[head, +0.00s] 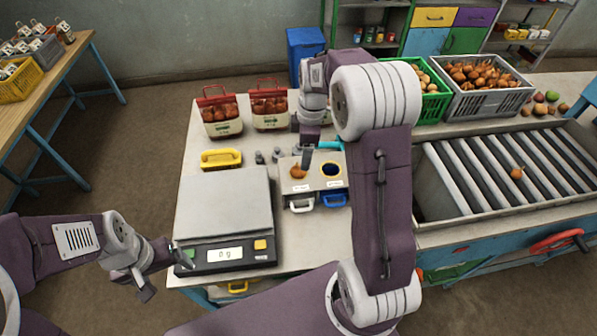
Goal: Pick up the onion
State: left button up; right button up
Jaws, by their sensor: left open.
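A single brown onion (298,171) sits on the left part of a small pale two-part stand (303,187) in the middle of the table. Another onion (516,173) lies on the grey rollers at the right. My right gripper (307,158) points down just above and behind the onion on the stand; it is small and partly covered, so its jaws and any contact are unclear. My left gripper (165,273) is open and empty, low at the left beside the scale's front corner.
A scale (226,208) reading 0 g fills the table's left front. Two red-topped onion sacks (221,115) stand behind it, with a yellow-handled item (221,158) between. A green crate (434,104) and a grey crate (457,103) hold onions at the back right.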

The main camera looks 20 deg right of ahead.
aim_at(299, 165)
jog(key=w+f+n, duration=0.1)
jog(key=n, duration=0.1)
jog(key=w+f+n+b, duration=0.1)
jog(key=w+f+n+g+b, duration=0.1)
jog(key=w+n, duration=0.1)
jog(key=shift+a+n+h, duration=0.1)
jog(key=shift+n+h, duration=0.2)
jog(key=f, duration=0.3)
jog(key=shift+s, duration=0.2)
jog(key=shift+w+f, duration=0.1)
jog(key=shift+f, duration=0.3)
notch_tip(299, 165, down, 5)
jog(key=shift+a+r+p, duration=0.15)
jog(key=shift+p, duration=0.85)
jog(key=shift+f, duration=0.2)
pick_arm(q)
jog(key=shift+w+f, duration=0.1)
jog(key=shift+f, duration=0.25)
pick_arm(e)
jog(key=c, duration=1.6)
jog(key=shift+r, duration=0.15)
